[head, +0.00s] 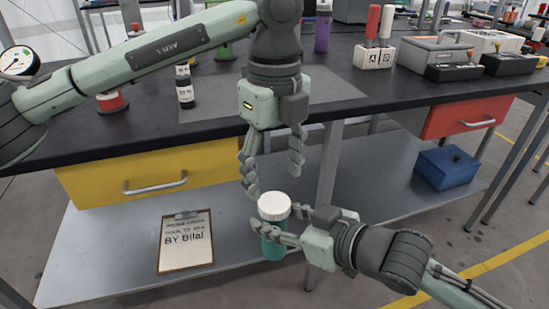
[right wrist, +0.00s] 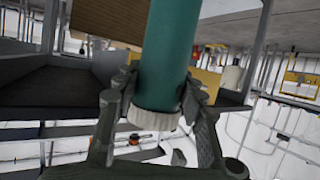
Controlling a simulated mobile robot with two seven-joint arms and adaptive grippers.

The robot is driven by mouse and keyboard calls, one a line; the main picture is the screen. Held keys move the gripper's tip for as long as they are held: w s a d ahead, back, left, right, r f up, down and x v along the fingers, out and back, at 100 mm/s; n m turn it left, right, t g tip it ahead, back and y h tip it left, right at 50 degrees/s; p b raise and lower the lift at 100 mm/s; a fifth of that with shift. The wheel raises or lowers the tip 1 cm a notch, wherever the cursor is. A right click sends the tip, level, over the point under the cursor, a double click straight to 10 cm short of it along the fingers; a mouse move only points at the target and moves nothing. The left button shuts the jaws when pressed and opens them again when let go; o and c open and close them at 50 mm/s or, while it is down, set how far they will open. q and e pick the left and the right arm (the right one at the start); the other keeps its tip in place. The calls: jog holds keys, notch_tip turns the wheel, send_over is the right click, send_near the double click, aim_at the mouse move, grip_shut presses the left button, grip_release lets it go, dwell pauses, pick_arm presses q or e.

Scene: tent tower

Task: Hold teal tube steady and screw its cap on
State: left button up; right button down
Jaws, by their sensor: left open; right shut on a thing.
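The teal tube (head: 273,249) is upright in the head view, in front of the table. Its white ribbed cap (head: 274,206) sits at its top end; I cannot tell how tight it is. My right gripper (head: 277,229) is shut on the tube just below the cap. In the right wrist view the tube (right wrist: 170,50) stands between the fingers (right wrist: 158,90), with the cap (right wrist: 152,119) at its lower end in that picture. My left gripper (head: 273,182) points down, open and empty, just above the cap, with its fingers apart.
The dark table (head: 140,140) has a yellow drawer (head: 110,185) and a red drawer (head: 465,118). A clipboard (head: 186,255) and a blue box (head: 450,167) are on the lower shelf.

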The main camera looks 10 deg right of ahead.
aim_at(274, 202)
pick_arm(q)
jog(key=shift+f, duration=2.7)
jog(key=shift+c, duration=0.3)
jog(key=c, duration=1.1)
jog(key=shift+m, duration=1.7)
jog(key=shift+c, duration=0.2)
jog(key=o, duration=1.3)
jog(key=shift+r, duration=2.25)
jog(key=shift+c, duration=0.5)
